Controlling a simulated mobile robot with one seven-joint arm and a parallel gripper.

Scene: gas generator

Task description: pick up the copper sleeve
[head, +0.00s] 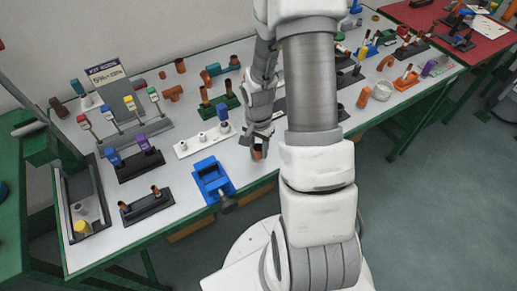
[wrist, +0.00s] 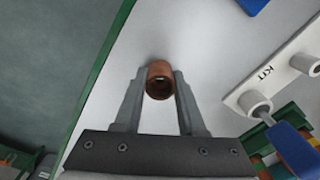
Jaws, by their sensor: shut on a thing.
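The copper sleeve (wrist: 160,70) is a short, open-ended brown tube. In the wrist view it sits between the two fingertips of my gripper (wrist: 158,88), which is shut on it. In the head view the copper sleeve (head: 257,153) shows just below the fingertips of my gripper (head: 257,143), near the front edge of the table. It looks upright. I cannot tell whether it touches the table top.
A blue vise (head: 212,179) stands to the left at the table's front edge. A white block with pegs (head: 205,140) lies behind it. A black holder with copper pieces (head: 146,207) is further left. The bare table top (head: 250,180) around the sleeve is clear.

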